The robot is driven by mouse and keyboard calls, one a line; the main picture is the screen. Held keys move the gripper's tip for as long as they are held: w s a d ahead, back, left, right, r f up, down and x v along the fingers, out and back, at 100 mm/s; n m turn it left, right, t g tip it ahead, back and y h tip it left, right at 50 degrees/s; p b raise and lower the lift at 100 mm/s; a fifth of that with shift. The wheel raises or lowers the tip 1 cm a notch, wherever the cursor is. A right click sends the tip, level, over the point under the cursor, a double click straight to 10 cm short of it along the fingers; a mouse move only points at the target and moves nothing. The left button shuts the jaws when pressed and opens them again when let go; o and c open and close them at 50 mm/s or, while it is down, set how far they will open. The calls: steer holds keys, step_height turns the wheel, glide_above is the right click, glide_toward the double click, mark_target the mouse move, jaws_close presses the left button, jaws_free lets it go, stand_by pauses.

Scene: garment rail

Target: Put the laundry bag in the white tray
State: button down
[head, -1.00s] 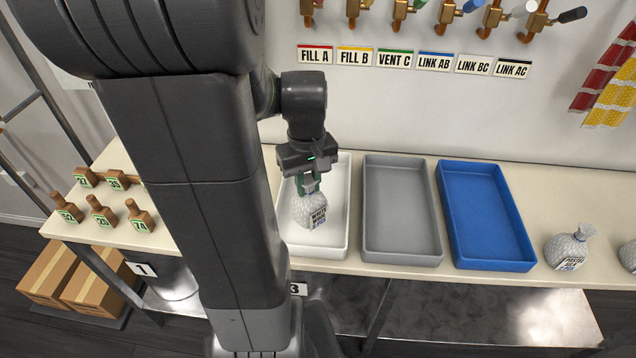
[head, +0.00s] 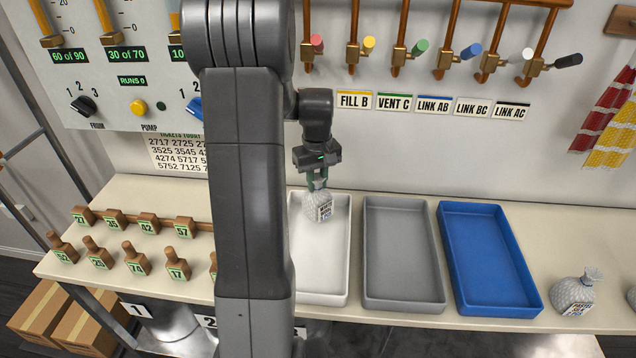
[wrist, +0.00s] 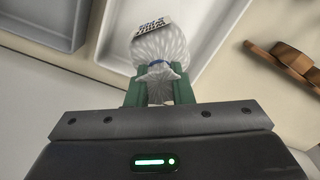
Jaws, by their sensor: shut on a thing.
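A whitish laundry bag (head: 319,206) with a printed label hangs from my gripper (head: 317,184), which is shut on its gathered neck. In the wrist view the bag (wrist: 160,48) shows between the green fingers (wrist: 157,92), with a blue tie at its neck. In the head view the bag appears over the back part of the white tray (head: 322,289). I cannot tell whether its underside touches the tray floor. My arm hides part of the tray's left side.
A grey tray (head: 404,295) and a blue tray (head: 497,299) stand to the right. Another tied bag (head: 577,294) sits right of them. Several wooden numbered blocks (head: 129,258) stand at left. Valve handles (head: 420,47) and labels line the wall behind.

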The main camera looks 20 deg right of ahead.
steer(key=shift+w+d+r, duration=0.1)
steer(key=shift+w+d, duration=0.3)
steer(key=shift+w, duration=0.4)
steer(key=shift+w+f+p, duration=0.1)
steer(key=shift+f+p, duration=0.35)
steer(key=shift+f, duration=1.35)
steer(key=shift+f, duration=0.15)
steer(key=c, duration=1.3)
jaws_free()
steer(key=shift+r+b, duration=0.35)
steer(key=shift+r, duration=3.55)
